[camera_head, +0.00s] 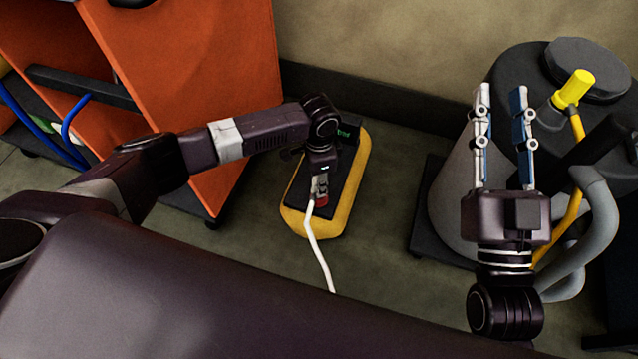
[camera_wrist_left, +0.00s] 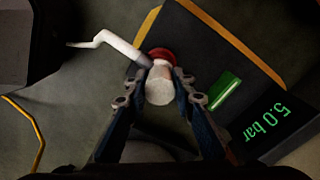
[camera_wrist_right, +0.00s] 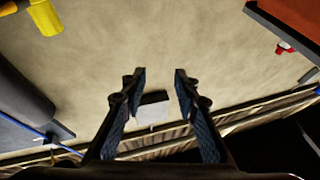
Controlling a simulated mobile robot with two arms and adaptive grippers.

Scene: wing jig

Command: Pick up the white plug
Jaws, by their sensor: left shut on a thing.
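The white plug (camera_wrist_left: 158,88) is between the fingers of my left gripper (camera_wrist_left: 162,75) in the left wrist view. A red collar (camera_wrist_left: 160,55) is at its far end, and a white hose (camera_wrist_left: 112,43) runs off from there to the left. In the head view my left gripper (camera_head: 321,186) points down over the yellow and black unit (camera_head: 298,221), with the white hose (camera_head: 316,250) trailing below it. The fingers hide most of the plug there. I cannot tell whether the plug touches the unit. My right gripper (camera_head: 500,92) is open and empty, pointing up.
The unit's green display (camera_wrist_left: 266,122) reads 5.0 bar. An orange cabinet (camera_head: 200,60) with blue hoses stands at the left. A grey and black machine (camera_head: 455,190) with a yellow-tipped hose (camera_head: 573,88) stands at the right, near my right gripper. Floor between them is mostly clear.

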